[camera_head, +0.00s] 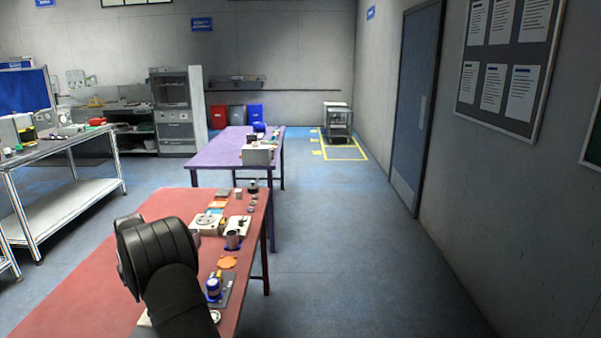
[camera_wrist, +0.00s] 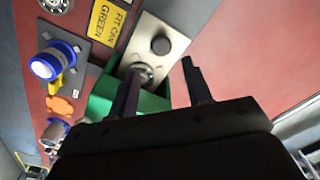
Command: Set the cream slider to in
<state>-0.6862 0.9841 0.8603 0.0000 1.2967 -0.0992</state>
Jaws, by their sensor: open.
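My gripper (camera_wrist: 164,68) shows in the wrist view with its two dark fingers apart and nothing between them that I can make out. Beyond the fingertips is a cream-beige plate (camera_wrist: 172,32) with a dark round knob (camera_wrist: 161,45) and a second, metallic round part (camera_wrist: 141,72) near the left finger. I cannot tell whether this plate belongs to the cream slider, or whether a finger touches it. In the head view a cream box (camera_head: 205,226) stands on the red table beside my arm; its slider cannot be made out. My gripper is hidden there behind my black arm.
A green container (camera_wrist: 103,93) lies beside the plate, partly behind the left finger. A yellow label (camera_wrist: 104,22) and a blue-and-white can (camera_wrist: 48,66) are to the left. The red table (camera_head: 85,285) is clear on its left side. A purple table (camera_head: 215,152) stands behind.

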